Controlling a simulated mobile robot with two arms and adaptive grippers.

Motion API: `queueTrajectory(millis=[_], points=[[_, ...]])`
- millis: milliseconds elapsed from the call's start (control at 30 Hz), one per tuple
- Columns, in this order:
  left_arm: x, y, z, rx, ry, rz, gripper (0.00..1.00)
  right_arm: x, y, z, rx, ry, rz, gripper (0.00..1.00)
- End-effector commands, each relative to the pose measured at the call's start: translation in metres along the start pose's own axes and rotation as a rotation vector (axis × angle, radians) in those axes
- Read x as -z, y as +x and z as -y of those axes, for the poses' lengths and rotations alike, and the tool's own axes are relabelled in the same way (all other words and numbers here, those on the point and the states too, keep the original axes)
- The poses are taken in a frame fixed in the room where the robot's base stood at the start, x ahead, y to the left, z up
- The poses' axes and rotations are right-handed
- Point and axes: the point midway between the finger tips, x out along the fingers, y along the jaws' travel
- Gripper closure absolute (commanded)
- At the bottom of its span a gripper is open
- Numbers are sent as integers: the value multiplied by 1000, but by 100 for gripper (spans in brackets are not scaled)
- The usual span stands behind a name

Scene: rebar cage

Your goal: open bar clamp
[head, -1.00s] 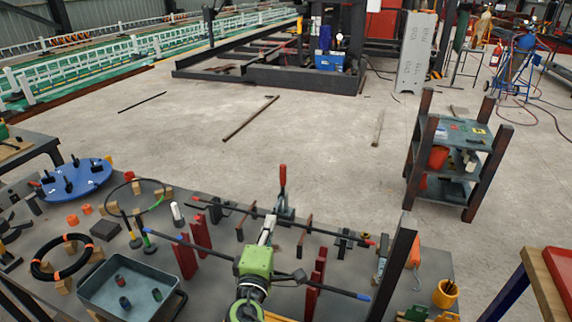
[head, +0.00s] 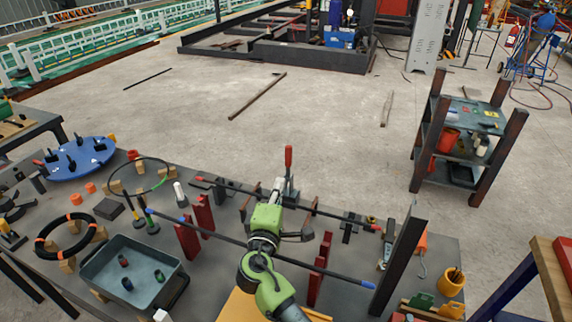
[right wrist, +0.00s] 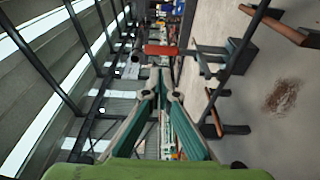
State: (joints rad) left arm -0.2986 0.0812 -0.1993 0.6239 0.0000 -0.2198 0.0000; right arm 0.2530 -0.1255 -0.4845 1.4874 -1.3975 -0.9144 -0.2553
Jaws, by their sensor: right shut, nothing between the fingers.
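The bar clamp (head: 288,168) has an upright red handle and stands on the far part of the workbench, at a long dark bar with red ends (head: 330,216). In the right wrist view the red handle (right wrist: 160,50) shows sideways, just beyond the fingertips, with the clamp's dark body (right wrist: 232,55) to its right. My right gripper (head: 279,186) is shut and empty, in front of the clamp and close to its handle. The gripper partly hides the clamp's base. Whether a fingertip touches the handle I cannot tell. My left gripper is not in view.
A second bar with blue ends (head: 345,276) lies across red posts (head: 187,236), passing by my right arm. A dark upright post (head: 397,262) stands to the right. A grey bin (head: 98,283), black ring (head: 40,246) and blue disc (head: 72,168) occupy the left.

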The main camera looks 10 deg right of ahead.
Motion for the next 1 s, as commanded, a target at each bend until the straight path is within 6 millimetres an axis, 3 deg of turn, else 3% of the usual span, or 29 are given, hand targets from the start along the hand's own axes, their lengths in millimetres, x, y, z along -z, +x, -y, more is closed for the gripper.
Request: queueTrajectory(millis=[200, 433, 633, 1000], points=[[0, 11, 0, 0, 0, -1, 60, 0, 50, 1, -3, -1, 1, 100], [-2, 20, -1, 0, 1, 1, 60, 0, 88, 1, -2, -1, 1, 100], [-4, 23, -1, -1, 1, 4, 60, -1, 102, 0, -1, 1, 1, 100], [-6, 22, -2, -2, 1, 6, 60, -1, 103, 0, 0, 1, 1, 100]])
